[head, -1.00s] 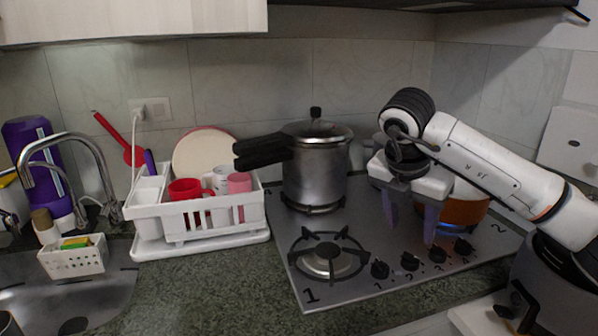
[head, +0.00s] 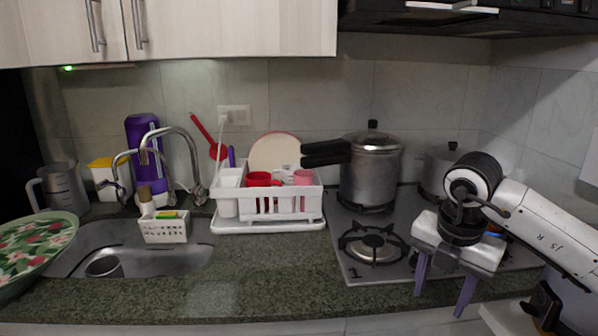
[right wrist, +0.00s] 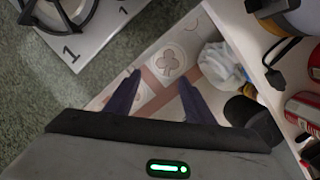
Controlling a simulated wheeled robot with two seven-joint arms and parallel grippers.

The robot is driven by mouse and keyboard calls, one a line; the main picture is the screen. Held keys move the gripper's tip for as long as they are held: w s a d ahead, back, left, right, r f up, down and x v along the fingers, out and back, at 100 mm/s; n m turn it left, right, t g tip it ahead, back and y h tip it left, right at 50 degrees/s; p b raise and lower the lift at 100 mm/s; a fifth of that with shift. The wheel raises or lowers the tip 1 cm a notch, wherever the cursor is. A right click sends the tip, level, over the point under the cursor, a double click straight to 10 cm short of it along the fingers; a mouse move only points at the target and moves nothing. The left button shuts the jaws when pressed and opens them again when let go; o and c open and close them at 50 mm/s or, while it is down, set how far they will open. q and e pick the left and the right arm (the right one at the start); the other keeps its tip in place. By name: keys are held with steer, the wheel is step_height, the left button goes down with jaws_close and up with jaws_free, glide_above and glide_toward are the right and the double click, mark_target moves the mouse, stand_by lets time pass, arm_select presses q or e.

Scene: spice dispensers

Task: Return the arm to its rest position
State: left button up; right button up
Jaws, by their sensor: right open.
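My right gripper (head: 440,292) is open and empty, its two purple fingers pointing down in front of the stove's front edge at the right of the head view. In the right wrist view the fingers (right wrist: 155,98) are spread apart with nothing between them, above a patterned floor. The right arm (head: 545,228) comes in from the right edge. My left gripper is not in view.
The stove (head: 350,262) carries a pressure cooker (head: 370,172) and another pot (head: 434,172). A white dish rack (head: 272,222) stands left of it, then the sink (head: 130,262). An open shelf with cans (right wrist: 302,112) lies right of the gripper.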

steer(key=s+a+f+n+g+y, duration=0.15)
steer(key=s+a+f+y, duration=0.25)
steer(key=a, duration=0.6)
steer(key=s+a+f+n+g+y, duration=0.1)
steer(key=s+a+f+n+y, duration=0.25)
steer(key=a, duration=0.55)
steer(key=s+a+r+m+t+y, duration=0.35)
steer(key=a+r+m+y, duration=0.3)
steer(key=a+y, duration=0.55)
steer(key=w+d+f+m+t+h, duration=0.4)
steer(key=d+f+m+t+h, duration=0.6)
steer(key=d+m+t, duration=0.55)
steer(key=s+d+f+m+g+h, duration=0.2)
steer(key=s+f+g, duration=0.1)
steer(key=s+f, duration=0.3)
steer(key=s+d+f+m+g+h, duration=0.2)
steer(key=s+f, duration=0.4)
steer(key=f, duration=0.4)
steer(key=s+d+f+m+g+h, duration=0.2)
steer(key=s+d+f+m+g, duration=0.1)
steer(key=s+f, duration=0.4)
steer(key=shift+d+f+m+g, duration=0.25)
steer(key=shift+f+m+g, duration=0.35)
steer(key=shift+g, duration=0.45)
